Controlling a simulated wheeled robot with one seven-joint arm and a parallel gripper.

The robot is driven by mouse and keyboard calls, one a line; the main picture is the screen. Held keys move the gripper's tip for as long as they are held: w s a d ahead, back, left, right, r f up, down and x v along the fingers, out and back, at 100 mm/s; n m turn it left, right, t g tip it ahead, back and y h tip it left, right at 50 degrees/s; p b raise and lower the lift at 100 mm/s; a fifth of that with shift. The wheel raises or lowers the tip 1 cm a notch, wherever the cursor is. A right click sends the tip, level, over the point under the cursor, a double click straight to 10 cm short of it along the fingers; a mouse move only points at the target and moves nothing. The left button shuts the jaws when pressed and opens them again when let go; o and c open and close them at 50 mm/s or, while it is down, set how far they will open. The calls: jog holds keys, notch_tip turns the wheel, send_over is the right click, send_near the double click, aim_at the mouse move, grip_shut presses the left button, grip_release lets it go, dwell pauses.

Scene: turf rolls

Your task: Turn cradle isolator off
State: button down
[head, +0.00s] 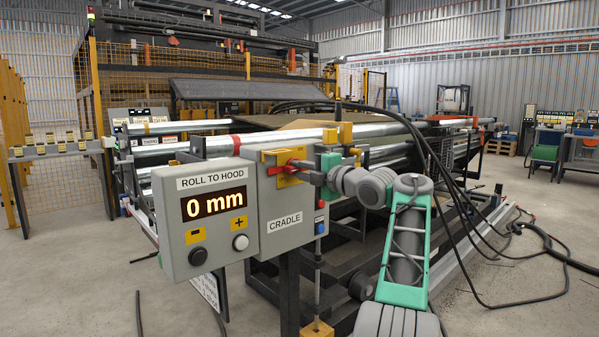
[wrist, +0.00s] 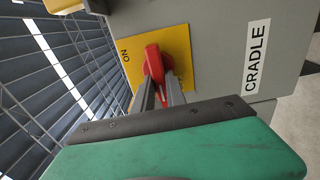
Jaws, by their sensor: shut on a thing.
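The cradle isolator is a red handle (head: 284,165) on a yellow plate (head: 287,181), fixed to the grey box labelled CRADLE (head: 285,223). In the wrist view the red handle (wrist: 153,62) stands out from the yellow plate (wrist: 178,42), which carries the word ON at one edge. My gripper (head: 308,172) has come to the plate from the right. In the wrist view its two dark fingers (wrist: 161,88) are closed on the red handle. The fingers and the viewing angle partly hide the handle, so its exact turn is hard to tell.
Left of the isolator box is a ROLL TO HOOD panel (head: 208,218) reading 0 mm, with black and white buttons. Steel rollers (head: 275,140) lie behind. Black cables (head: 465,215) loop at the right over the floor. Bare concrete (head: 80,270) lies at the left.

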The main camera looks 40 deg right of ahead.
jog(key=c, duration=1.4)
grip_release()
jog(key=shift+o, duration=0.2)
jog(key=s, duration=0.8)
jog(key=shift+w+d, duration=0.1)
